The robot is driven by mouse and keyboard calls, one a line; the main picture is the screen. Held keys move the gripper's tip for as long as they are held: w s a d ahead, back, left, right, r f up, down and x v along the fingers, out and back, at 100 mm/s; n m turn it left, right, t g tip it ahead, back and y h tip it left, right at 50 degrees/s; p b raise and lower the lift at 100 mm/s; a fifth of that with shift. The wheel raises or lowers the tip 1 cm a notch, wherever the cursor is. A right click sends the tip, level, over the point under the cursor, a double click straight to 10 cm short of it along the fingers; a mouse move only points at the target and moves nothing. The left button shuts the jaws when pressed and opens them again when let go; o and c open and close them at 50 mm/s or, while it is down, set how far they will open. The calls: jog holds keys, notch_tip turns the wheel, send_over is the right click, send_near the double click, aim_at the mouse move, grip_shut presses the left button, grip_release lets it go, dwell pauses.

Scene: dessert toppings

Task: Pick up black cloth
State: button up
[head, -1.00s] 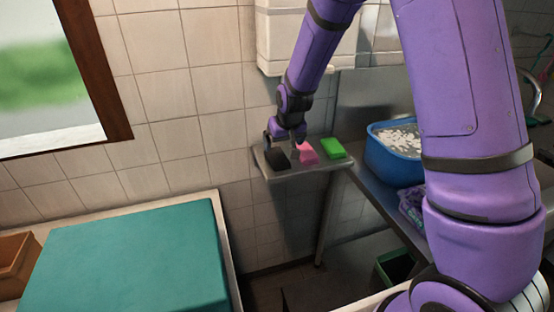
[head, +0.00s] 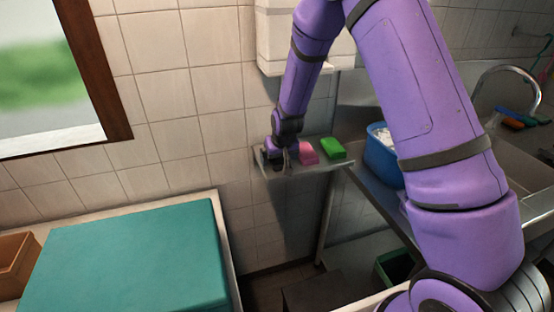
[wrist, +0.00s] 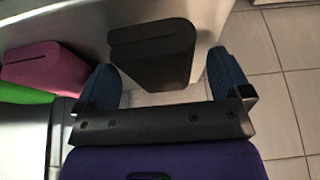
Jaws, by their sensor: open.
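The black cloth (wrist: 152,55) is a dark folded block on the small wall shelf (head: 315,167). In the wrist view it lies between and just ahead of my two open fingers. My gripper (wrist: 167,82) is open, with one blue-padded finger to each side of the cloth, and nothing is held. In the head view my gripper (head: 279,162) is over the left end of the shelf and hides most of the cloth. I cannot tell whether the fingers touch it.
A pink block (head: 307,153) sits close to the right of my gripper, with a green block (head: 333,148) beyond it. A blue tub (head: 384,160) stands on the metal counter at right. A teal-topped surface (head: 125,255) is at lower left. The tiled wall is behind the shelf.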

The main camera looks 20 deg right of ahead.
jog(key=shift+c, duration=0.4)
jog(key=c, duration=0.9)
jog(key=shift+c, duration=0.2)
jog(key=shift+r, duration=0.15)
jog(key=shift+r, duration=0.6)
notch_tip(320, 180, up, 2)
jog(key=shift+r, duration=0.15)
jog(key=s+d+r, duration=0.1)
jog(key=s+d, duration=0.9)
jog(key=s, duration=0.2)
jog(key=shift+d+r, duration=0.15)
jog(key=shift+s, duration=0.1)
